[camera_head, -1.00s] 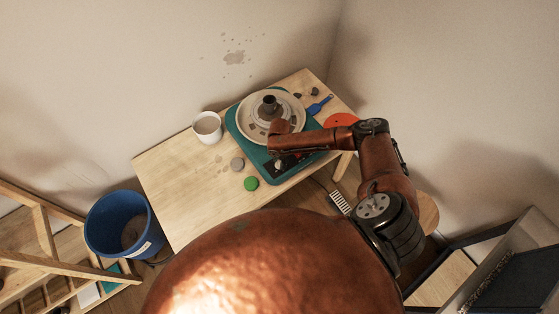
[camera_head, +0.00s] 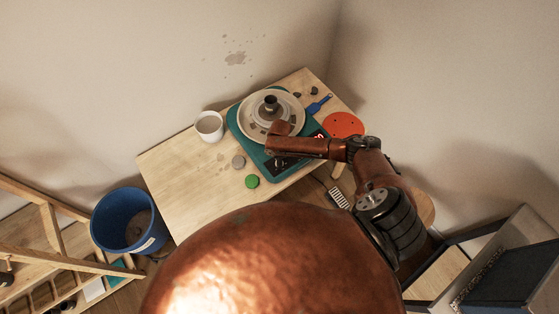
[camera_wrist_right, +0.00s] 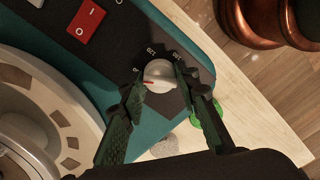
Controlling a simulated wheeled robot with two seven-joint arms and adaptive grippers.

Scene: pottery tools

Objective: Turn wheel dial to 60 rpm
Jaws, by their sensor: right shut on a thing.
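The pottery wheel's teal base (camera_head: 236,126) sits on the table, with its round pale wheel head (camera_head: 249,103) on top. In the right wrist view, the dial is a small whitish knob (camera_wrist_right: 160,73) on a black panel (camera_wrist_right: 120,45). Its red pointer faces left, close to a fingertip, and scale marks including 120 show around it. My right gripper (camera_wrist_right: 160,82) has its two dark fingers on either side of the knob, closed on it. In the head view, my right arm covers the dial. My left gripper is not in view.
A red switch (camera_wrist_right: 87,22) sits on the panel beside the dial. The table's left part is clear.

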